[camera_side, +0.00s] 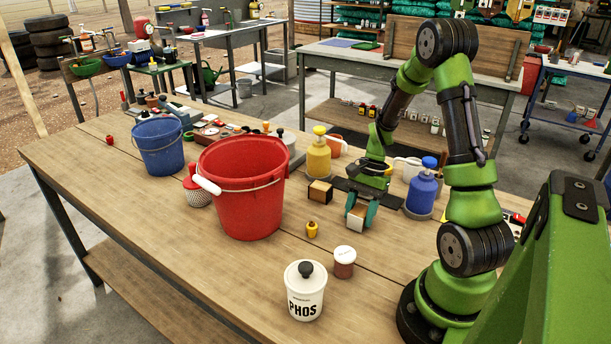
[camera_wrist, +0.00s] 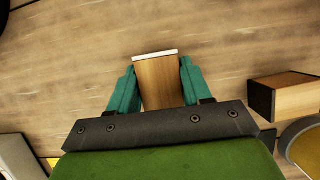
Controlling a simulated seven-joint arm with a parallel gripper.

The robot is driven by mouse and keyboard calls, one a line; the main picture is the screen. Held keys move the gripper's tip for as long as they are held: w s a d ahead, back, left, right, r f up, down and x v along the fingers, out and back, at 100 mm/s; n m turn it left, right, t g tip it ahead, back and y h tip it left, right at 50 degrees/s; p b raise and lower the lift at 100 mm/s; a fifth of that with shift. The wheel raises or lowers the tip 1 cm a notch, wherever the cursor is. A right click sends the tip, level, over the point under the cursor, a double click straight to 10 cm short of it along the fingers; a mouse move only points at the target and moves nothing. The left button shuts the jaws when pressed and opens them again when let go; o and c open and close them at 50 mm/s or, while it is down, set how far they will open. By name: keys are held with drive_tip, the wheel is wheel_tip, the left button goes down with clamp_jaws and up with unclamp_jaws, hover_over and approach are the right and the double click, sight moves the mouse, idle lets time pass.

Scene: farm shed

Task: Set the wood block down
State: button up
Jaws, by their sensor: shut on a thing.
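The wood block (camera_wrist: 158,85) is between the teal fingers of my gripper (camera_wrist: 157,88) in the wrist view, brown on its long face with a white end edge. My gripper (camera_side: 361,213) is shut on it and points down over the workbench in the side view, where the block's pale end (camera_side: 355,219) shows low between the fingers. The block is close to the tabletop; I cannot tell whether it touches. The fingers cover its sides.
A second block (camera_side: 320,191), wood and black, sits just left of my gripper. Yellow (camera_side: 318,158) and blue (camera_side: 423,187) bottles stand nearby. A red bucket (camera_side: 240,195), small yellow item (camera_side: 312,229), lidded jar (camera_side: 344,264) and PHOS pot (camera_side: 304,298) share the workbench (camera_side: 200,275). Bare wood lies between them.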

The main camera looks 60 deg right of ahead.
drive_tip(key=shift+f, duration=0.15)
drive_tip(key=o, duration=1.1)
drive_tip(key=shift+c, duration=0.2)
drive_tip(key=v, duration=1.2)
drive_tip(key=s+a+r+n+t+h, duration=0.1)
drive_tip(key=a+r+n+t, duration=0.2)
drive_tip(key=a, duration=0.9)
drive_tip(key=s+a+r+n+t+h, duration=0.1)
drive_tip(key=a+r+n+t, duration=0.3)
drive_tip(key=a+r+n, duration=0.5)
drive_tip(key=a+n, duration=0.2)
drive_tip(key=a, duration=0.2)
drive_tip(key=shift+s+r, duration=0.25)
drive_tip(key=shift+a, duration=0.15)
